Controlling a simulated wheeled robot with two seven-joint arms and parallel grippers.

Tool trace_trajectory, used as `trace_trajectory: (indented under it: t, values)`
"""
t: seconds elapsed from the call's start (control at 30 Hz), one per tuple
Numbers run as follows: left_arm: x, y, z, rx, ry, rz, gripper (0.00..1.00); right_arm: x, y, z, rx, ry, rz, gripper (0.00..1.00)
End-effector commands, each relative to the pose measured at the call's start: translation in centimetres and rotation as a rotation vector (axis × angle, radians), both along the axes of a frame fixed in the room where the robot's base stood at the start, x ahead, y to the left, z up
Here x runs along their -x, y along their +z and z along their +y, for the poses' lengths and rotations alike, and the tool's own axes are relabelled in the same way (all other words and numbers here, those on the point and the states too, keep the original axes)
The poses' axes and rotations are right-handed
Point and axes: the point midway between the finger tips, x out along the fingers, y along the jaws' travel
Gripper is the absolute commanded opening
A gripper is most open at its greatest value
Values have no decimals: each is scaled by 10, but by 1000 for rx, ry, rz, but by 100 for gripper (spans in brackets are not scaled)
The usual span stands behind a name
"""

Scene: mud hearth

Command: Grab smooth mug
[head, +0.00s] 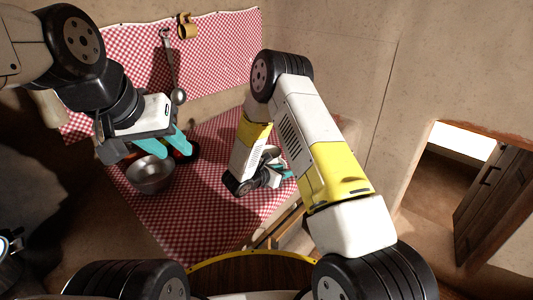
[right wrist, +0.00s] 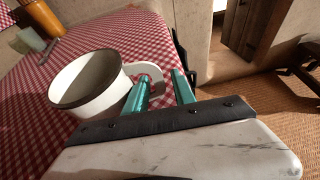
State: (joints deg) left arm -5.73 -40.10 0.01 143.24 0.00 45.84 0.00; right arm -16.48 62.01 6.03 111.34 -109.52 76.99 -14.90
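The smooth mug (right wrist: 103,102) is white with a dark grey inside. It stands on the checked cloth at the left of the right wrist view, its handle (right wrist: 152,70) turned towards my right gripper (right wrist: 162,84). That gripper's teal fingers are apart. One finger is beside the mug and overlaps the handle in the picture; I cannot tell whether they touch. In the head view my right gripper (head: 283,177) is low over the cloth, and my arm hides much of the area around it. My left gripper (head: 165,145) is open and empty above a metal bowl.
The metal bowl (head: 151,178) stands on the red-checked cloth (head: 205,220), with a dark pan partly hidden behind it. A ladle (head: 170,70) and a yellow mug (head: 186,26) hang on the wall. An orange container (right wrist: 42,18) is at the far left in the right wrist view.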

Motion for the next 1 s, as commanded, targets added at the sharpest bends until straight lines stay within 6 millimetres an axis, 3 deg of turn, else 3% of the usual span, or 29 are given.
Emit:
trace_trajectory:
  t: [0.23,0.4,1.0]
  values:
    - [0,0,0,0,0,0,36,-1,-1,-1,0,0,0,31]
    - [0,0,0,0,0,0,36,-1,-1,-1,0,0,0,0]
    - [0,0,0,0,0,0,36,0,-3,0,-4,3,5,0]
